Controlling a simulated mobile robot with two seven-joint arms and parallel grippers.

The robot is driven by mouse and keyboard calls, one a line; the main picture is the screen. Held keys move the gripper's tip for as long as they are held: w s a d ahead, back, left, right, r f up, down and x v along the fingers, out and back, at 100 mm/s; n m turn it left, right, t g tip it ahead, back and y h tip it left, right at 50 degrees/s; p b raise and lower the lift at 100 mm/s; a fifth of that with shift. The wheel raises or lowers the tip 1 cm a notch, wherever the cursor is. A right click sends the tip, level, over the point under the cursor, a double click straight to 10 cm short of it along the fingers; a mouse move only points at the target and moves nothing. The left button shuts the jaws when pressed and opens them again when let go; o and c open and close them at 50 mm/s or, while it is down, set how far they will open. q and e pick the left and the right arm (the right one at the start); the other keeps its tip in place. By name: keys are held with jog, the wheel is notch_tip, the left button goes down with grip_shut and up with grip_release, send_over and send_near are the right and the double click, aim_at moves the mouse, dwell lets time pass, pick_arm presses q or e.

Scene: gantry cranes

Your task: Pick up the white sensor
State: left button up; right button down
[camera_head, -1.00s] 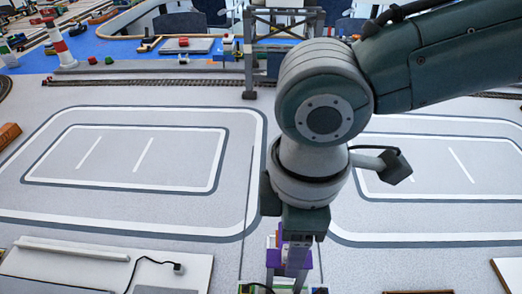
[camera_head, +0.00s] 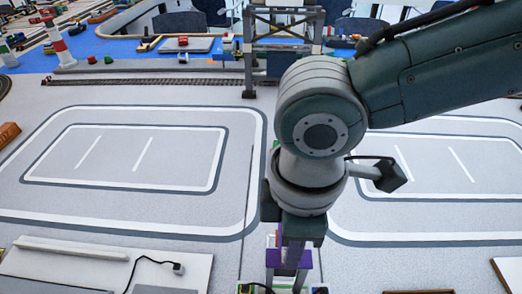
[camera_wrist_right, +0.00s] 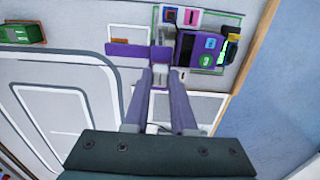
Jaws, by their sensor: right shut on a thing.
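My right gripper (camera_head: 288,268) points down at the purple and grey model at the near edge in the head view. In the right wrist view my right gripper (camera_wrist_right: 161,76) has its two fingers closed in on a small pale piece, which looks like the white sensor (camera_wrist_right: 161,73). It sits just below the purple crossbar (camera_wrist_right: 128,49) and seems close to or touching the model. In the head view the fingers and model hide this piece. My left gripper is in neither view.
A dark purple box with coloured tiles (camera_wrist_right: 205,48) stands right of the fingertips in the wrist view. A white board (camera_head: 60,262) with a cabled small block (camera_head: 178,268) lies at near left. A grey gantry (camera_head: 249,60) stands behind my arm. The marked floor at left is clear.

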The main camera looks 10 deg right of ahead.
jog(key=shift+r, duration=0.1)
dwell(0.3)
notch_tip(320, 180, up, 20)
jog(key=shift+p, duration=0.3)
dwell(0.4)
